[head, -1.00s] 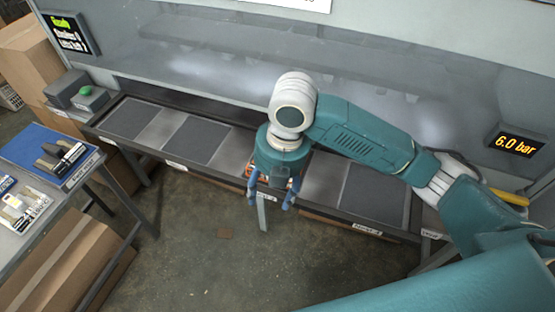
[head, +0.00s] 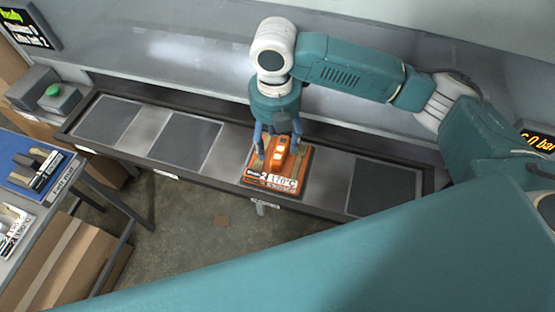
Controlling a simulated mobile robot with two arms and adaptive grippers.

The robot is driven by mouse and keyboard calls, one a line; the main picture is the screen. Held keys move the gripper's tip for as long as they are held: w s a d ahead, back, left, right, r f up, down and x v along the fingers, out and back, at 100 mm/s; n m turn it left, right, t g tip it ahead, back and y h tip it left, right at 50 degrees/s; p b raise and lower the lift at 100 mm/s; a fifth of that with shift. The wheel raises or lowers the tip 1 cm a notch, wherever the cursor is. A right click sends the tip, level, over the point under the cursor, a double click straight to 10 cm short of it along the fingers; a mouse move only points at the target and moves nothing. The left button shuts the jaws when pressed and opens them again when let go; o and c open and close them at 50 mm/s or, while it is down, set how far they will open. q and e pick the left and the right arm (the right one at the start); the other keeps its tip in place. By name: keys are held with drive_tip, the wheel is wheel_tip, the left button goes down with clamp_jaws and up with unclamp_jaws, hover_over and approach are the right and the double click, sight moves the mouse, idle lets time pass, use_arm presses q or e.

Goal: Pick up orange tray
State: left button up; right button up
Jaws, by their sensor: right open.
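The orange tray (head: 262,180) lies on the long press bench, between two dark mats. It has a raised orange block in its middle and a white label reading about 170 °C on its front edge. My right gripper (head: 277,150) points down over the back part of the tray, with its fingers apart on either side of the block's far end. I cannot tell whether the fingertips touch the tray. My left gripper does not show.
Dark mats (head: 185,141) lie along the bench (head: 328,183). A box with a green button (head: 53,91) stands at its left end. A side table with a blue mat (head: 22,160) is at left, above a cardboard box (head: 75,250). A grey panel rises behind the bench.

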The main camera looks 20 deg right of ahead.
sight(276, 152)
drive_tip(key=shift+f, duration=0.35)
drive_tip(key=shift+w+f+p, duration=0.1)
drive_tip(key=shift+f+p, duration=0.2)
drive_tip(key=shift+f, duration=0.05)
wheel_tip(276, 152, down, 4)
drive_tip(key=shift+f+p, duration=0.2)
drive_tip(key=shift+p, duration=0.5)
drive_tip(key=shift+f, duration=0.1)
drive_tip(key=c, duration=0.8)
clamp_jaws()
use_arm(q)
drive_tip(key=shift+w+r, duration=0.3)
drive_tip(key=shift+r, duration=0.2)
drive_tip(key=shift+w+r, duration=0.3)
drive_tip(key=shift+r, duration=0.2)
